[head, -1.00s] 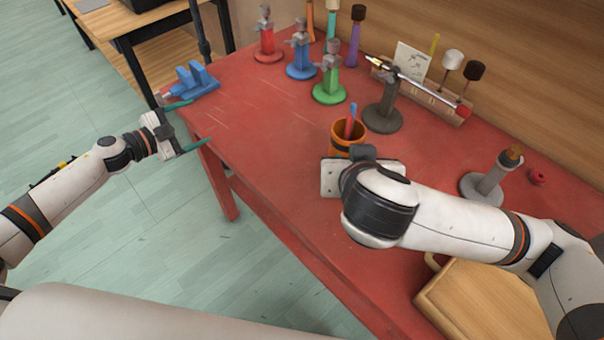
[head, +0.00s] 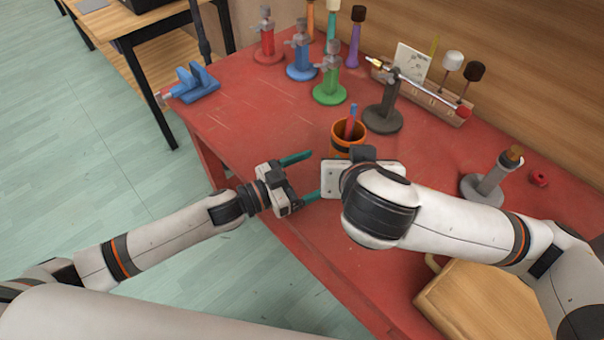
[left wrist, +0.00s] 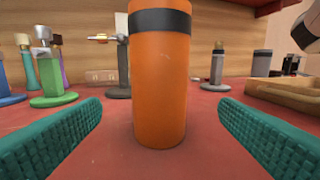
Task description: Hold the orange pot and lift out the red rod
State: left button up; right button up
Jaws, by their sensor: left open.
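The orange pot (head: 340,146) stands upright on the red table, its lower part partly hidden by my right arm. In the left wrist view the pot (left wrist: 160,90) has a dark band and stands ahead, centred between my teal fingers; its top is cut off. The red rod (head: 349,128) leans inside the pot beside a blue one (head: 353,110). My left gripper (head: 314,174) is open and empty, just left of and in front of the pot, apart from it. My right gripper (head: 335,177) is close in front of the pot; its fingers are hidden.
Red (head: 267,47), blue (head: 301,62) and green (head: 329,85) stands are behind the pot, with a dark stand (head: 383,112) bearing a bar to its right. A grey stand (head: 484,185) and wooden box (head: 480,300) are at right.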

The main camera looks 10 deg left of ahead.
pick_arm(q)
jog(key=x, duration=1)
jog(key=shift+w, duration=0.1)
jog(key=c, duration=1.2)
jog(key=shift+o, duration=0.2)
